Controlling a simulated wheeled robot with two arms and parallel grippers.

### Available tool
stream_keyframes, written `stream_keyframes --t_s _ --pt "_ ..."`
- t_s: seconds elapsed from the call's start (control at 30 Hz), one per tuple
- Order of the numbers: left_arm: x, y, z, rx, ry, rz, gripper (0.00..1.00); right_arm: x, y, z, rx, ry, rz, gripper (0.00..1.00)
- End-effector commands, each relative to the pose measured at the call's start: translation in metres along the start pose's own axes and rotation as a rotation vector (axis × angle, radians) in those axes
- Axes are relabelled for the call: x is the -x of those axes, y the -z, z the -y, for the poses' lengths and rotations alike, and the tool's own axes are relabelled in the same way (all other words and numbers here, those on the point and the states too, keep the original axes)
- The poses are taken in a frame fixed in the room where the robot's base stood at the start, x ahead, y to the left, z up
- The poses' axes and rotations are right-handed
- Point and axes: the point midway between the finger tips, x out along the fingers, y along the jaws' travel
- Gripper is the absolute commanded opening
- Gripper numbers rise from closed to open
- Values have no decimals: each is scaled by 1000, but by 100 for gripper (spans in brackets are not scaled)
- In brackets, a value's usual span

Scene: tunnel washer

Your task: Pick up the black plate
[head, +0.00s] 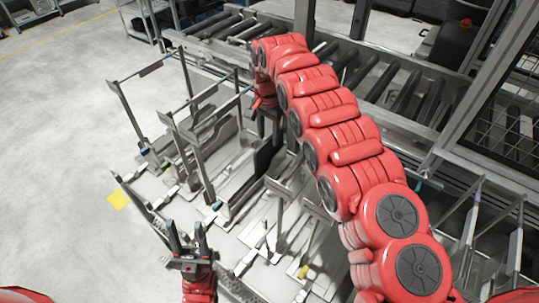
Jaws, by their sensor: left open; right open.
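The black plate (264,158) stands upright among the metal racks in the middle of the head view, seen as a narrow dark panel. My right arm reaches in from the lower right and bends down at its far end. My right gripper (268,127) points down just above the plate's upper edge; it is open. Whether its fingers reach around the plate or touch it, I cannot tell. My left gripper (187,240) is at the lower left, fingers up, open and empty, apart from the plate.
Grey metal racks (190,135) with thin upright posts surround the plate. A roller conveyor (370,85) runs behind my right arm. A metal frame with mesh (505,120) stands at the right.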

Motion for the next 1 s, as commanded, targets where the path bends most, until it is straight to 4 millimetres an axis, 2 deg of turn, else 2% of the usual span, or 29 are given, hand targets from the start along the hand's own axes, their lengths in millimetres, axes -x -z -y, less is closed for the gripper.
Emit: stream_keyframes --t_s 0.23,0.4,0.57,0.8,0.87,1.0 --pt "-13 2 1 0 0 0 50 -14 0 -2 -1 -4 4 48" --pt "-27 4 1 0 0 0 50 -36 2 -2 1 -1 3 48" --pt "-30 5 2 0 0 0 50 -54 2 -2 0 -1 3 48" --pt "-29 5 1 0 0 0 50 -57 2 -2 0 0 1 48" --pt "-29 5 1 0 0 0 50 -57 2 -2 0 0 1 38" --pt "-29 5 1 0 0 1 50 -57 2 -2 0 0 1 13"
